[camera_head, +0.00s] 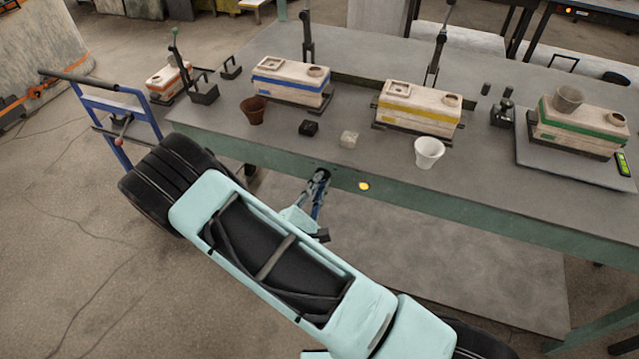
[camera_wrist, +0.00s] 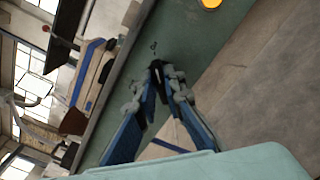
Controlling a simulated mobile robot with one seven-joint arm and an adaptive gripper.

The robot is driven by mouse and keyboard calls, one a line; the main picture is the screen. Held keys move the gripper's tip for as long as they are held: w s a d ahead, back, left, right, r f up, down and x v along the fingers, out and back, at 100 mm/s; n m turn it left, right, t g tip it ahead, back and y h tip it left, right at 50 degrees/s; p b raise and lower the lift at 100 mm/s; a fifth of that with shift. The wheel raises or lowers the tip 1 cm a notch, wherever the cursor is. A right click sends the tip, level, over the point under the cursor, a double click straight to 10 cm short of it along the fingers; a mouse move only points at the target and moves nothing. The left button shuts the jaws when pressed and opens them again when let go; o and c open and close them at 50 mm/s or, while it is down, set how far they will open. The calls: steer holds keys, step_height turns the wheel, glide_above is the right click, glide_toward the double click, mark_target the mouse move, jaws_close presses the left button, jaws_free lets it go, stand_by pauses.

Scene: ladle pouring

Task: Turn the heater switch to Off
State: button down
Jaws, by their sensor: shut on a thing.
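My gripper (camera_head: 320,174) is at the green front side of the workbench, just below the tabletop edge. In the wrist view its two blue fingers (camera_wrist: 158,72) come together on a small dark switch knob at the green panel, which they largely hide. A small mark shows on the panel just above the fingertips. The knob's pointing direction cannot be made out. A round yellow lamp (camera_head: 363,186) is on the same panel, right of my gripper; it also shows at the top of the wrist view (camera_wrist: 210,3) and looks lit.
On the bench (camera_head: 220,135) stand blue-banded (camera_head: 290,83), yellow-banded (camera_head: 418,106) and green-banded (camera_head: 577,127) boxes. A brown cup (camera_head: 254,110) and a white cup (camera_head: 429,152) are near the front edge. A blue cart (camera_head: 125,115) stands at left. The floor below the bench front looks clear.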

steer(key=shift+n, duration=0.4)
steer(key=shift+w+a+n+p, duration=0.15)
steer(key=shift+n+p, duration=0.45)
steer(key=shift+n, duration=2.25)
steer(key=shift+s+a+n+p, duration=0.15)
steer(key=shift+n+p, duration=0.4)
steer(key=shift+n, duration=2.35)
steer(key=shift+w+a+n+p, duration=0.15)
steer(key=shift+n+p, duration=0.45)
steer(key=shift+n, duration=2.25)
steer(key=c, duration=2)
jaws_free()
steer(key=v, duration=1.2)
